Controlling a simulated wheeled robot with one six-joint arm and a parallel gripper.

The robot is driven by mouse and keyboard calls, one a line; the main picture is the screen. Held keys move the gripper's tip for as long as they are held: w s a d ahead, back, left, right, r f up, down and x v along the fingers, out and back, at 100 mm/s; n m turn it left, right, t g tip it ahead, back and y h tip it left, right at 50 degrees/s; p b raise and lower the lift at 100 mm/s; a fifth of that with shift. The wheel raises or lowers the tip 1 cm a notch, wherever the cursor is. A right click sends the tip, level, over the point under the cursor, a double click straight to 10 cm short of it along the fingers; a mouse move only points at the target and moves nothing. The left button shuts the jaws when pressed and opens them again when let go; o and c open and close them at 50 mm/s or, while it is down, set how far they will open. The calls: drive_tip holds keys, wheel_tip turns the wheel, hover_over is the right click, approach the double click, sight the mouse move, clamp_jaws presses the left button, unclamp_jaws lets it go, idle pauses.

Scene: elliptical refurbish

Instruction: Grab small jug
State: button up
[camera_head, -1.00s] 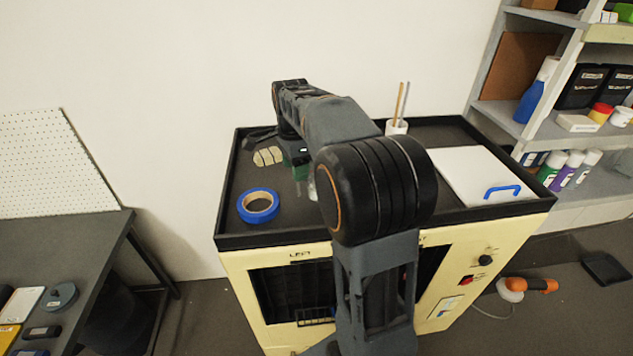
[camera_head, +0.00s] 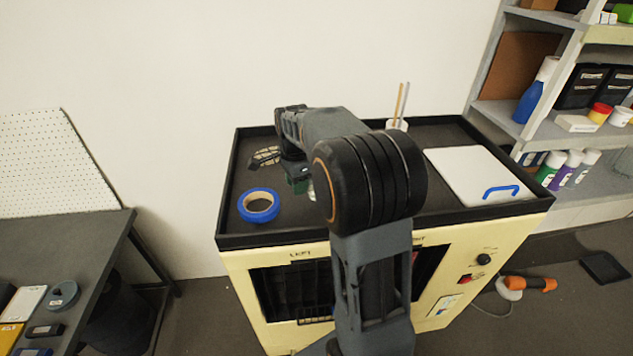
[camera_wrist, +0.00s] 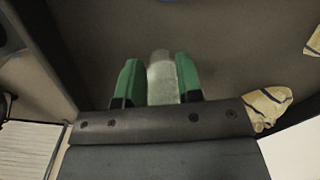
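A pale, see-through vessel, which I take for the small jug (camera_wrist: 162,80), stands between my gripper's two green fingers in the wrist view. In the head view only a sliver of it (camera_head: 311,192) shows beside my gripper (camera_head: 299,184); my arm hides the rest. My gripper (camera_wrist: 160,84) is open around it, pointing down at the dark top of the cart. The fingers lie close on both sides of it; whether they touch it I cannot tell.
A blue tape roll (camera_head: 258,206) lies left of the gripper on the cart top (camera_head: 290,228), which has a raised black rim. A beige cloth-like item (camera_wrist: 268,107) lies close by. A white board with a blue handle (camera_head: 478,175) and a cup with sticks (camera_head: 397,124) are to the right.

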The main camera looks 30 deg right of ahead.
clamp_jaws()
drive_tip(key=shift+r, duration=0.25)
